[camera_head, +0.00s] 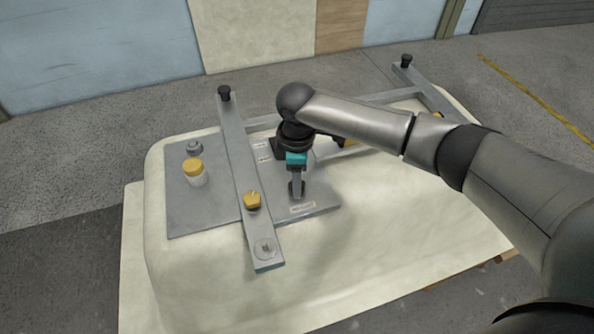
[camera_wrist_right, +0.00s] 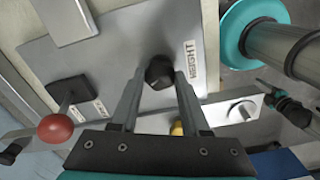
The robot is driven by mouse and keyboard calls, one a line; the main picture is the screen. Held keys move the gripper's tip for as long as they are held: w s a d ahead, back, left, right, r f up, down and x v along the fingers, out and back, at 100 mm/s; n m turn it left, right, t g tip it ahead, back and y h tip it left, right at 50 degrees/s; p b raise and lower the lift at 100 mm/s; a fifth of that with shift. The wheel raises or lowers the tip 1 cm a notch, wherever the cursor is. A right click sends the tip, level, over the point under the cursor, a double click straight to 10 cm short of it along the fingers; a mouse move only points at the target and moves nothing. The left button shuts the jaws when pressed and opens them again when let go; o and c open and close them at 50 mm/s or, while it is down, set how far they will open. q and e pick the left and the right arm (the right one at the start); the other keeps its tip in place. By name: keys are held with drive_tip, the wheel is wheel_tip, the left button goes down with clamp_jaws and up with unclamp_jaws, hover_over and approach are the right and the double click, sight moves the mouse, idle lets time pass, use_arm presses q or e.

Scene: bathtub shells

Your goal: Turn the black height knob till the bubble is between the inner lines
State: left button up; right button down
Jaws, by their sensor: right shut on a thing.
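The black height knob (camera_wrist_right: 160,72) stands on a grey plate (camera_head: 205,220) beside a label reading HEIGHT (camera_wrist_right: 187,62). My right gripper (camera_wrist_right: 161,82) is shut on the knob, with one finger on each side of it. In the head view, my right gripper (camera_head: 296,192) points down at the plate and mostly covers the knob. A round, pale, vial-like fitting (camera_head: 265,248) sits at the near end of the grey bar; it also shows in the wrist view (camera_wrist_right: 243,111). Its bubble and lines are too small to read. My left gripper is not seen in the head view.
The plate lies on a cream bathtub shell (camera_head: 350,270). The grey bar (camera_head: 240,160) carries a yellow knob (camera_head: 252,201) and a black-topped post (camera_head: 224,93). A yellow-lidded jar (camera_head: 194,173) stands left. A red ball handle (camera_wrist_right: 55,128) shows in the wrist view.

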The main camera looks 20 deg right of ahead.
drive_tip(key=shift+r+m+p, duration=0.2)
drive_tip(key=shift+m+p, duration=0.3)
drive_tip(key=shift+p, duration=0.2)
drive_tip(key=shift+f+m, duration=0.15)
drive_tip(key=shift+m, duration=0.15)
drive_tip(key=shift+c, duration=1.9)
unclamp_jaws()
wheel_tip(320, 180, up, 15)
drive_tip(key=p, duration=0.3)
